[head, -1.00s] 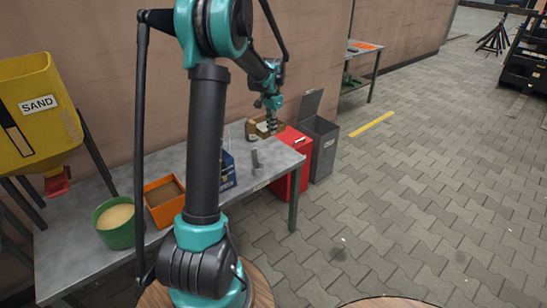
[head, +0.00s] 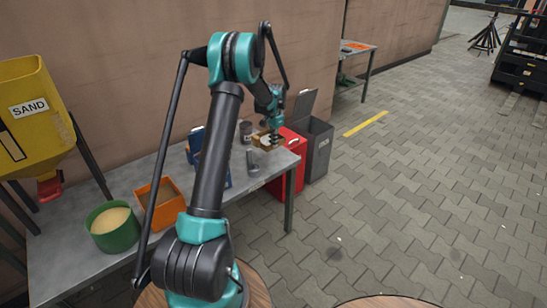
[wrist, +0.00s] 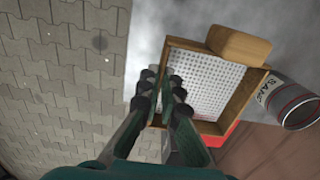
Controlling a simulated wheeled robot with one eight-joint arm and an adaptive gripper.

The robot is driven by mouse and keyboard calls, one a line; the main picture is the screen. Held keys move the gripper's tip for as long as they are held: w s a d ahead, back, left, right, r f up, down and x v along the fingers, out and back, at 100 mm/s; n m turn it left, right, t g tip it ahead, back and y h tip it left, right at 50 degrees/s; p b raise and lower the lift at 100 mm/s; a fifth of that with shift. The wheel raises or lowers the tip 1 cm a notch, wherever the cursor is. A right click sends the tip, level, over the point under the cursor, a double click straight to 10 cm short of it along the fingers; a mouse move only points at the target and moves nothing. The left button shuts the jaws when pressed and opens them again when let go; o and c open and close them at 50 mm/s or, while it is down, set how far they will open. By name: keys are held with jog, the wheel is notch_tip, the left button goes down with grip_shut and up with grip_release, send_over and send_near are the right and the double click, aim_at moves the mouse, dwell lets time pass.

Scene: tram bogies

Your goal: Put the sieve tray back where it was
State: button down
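The sieve tray (head: 261,142) is a wooden frame with a pale mesh floor, over the far right end of the grey table (head: 85,262). In the wrist view the tray (wrist: 207,82) shows from above, with a wooden block (wrist: 238,44) on one corner. My gripper (head: 275,139) is at the tray's right side. In the wrist view my gripper's fingers (wrist: 160,88) straddle one wall of the frame, one finger outside and one over the mesh, and appear closed on it. I cannot tell whether the tray touches the table.
A labelled can (wrist: 292,102) stands beside the tray. A grey upright piece (head: 252,161), blue holders (head: 196,141), an orange box (head: 160,206) and a green sand bucket (head: 114,229) are on the table. Red (head: 293,150) and grey (head: 319,150) bins stand at its right end.

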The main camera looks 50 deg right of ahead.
jog(key=shift+f, duration=4.15)
jog(key=shift+f, duration=0.1)
jog(key=c, duration=1.7)
grip_release()
notch_tip(320, 180, up, 12)
jog(key=shift+s+r, duration=0.1)
